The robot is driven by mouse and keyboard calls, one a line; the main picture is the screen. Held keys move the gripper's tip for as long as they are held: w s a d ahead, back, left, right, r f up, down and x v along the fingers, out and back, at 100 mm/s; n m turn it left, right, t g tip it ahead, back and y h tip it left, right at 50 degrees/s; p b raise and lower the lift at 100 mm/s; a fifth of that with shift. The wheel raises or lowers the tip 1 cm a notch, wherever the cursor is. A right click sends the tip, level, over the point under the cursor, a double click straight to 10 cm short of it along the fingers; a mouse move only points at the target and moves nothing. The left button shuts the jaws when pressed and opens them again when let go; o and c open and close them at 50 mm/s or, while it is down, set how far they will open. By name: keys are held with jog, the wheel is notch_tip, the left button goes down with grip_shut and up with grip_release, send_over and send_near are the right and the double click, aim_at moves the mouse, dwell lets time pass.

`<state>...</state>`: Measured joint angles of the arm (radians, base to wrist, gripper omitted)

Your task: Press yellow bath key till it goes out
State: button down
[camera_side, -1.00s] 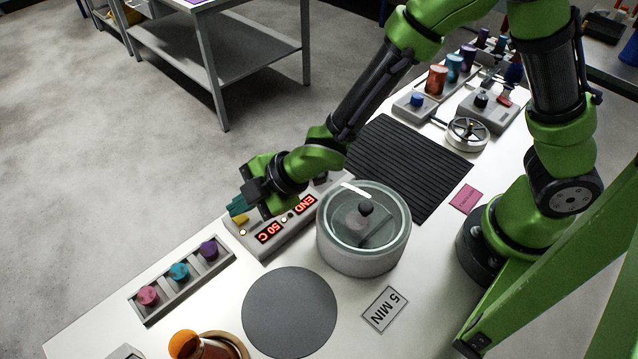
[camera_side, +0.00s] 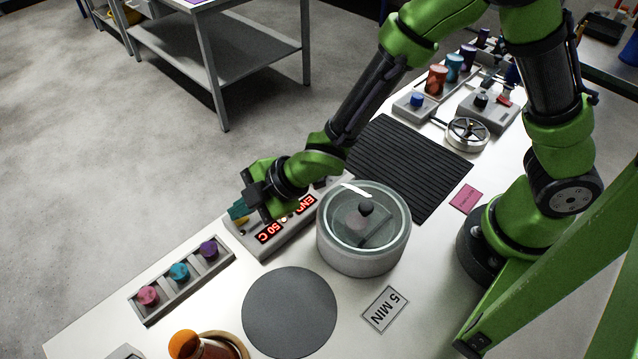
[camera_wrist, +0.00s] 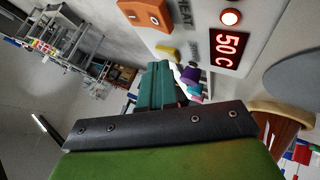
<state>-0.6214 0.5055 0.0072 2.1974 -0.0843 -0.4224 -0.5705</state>
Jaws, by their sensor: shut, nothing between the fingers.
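The yellow bath key (camera_wrist: 166,52) shows on the pale control box in the wrist view, just beyond my fingertips. In the side view the key (camera_side: 242,220) is small and partly covered by my gripper (camera_side: 238,210). My gripper's teal fingers (camera_wrist: 158,82) are closed together and empty. They are close to the key; I cannot tell whether they touch it. A round lamp (camera_wrist: 230,17) with a red rim glows white on the box. The red display (camera_wrist: 228,46) reads 50 C, and a second display (camera_side: 306,203) shows END, partly covered by my arm.
An orange switch (camera_wrist: 145,14) sits on the box near the key. A lidded glass-topped bath (camera_side: 363,255) stands right of the box. A rack with several coloured caps (camera_side: 190,283) lies to the left. A grey disc (camera_side: 289,312) lies in front.

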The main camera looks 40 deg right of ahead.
aim_at(245, 219)
jog(key=shift+r, duration=0.5)
jog(key=shift+r, duration=0.1)
notch_tip(245, 219, up, 6)
jog(key=shift+f, duration=0.1)
dwell(0.4)
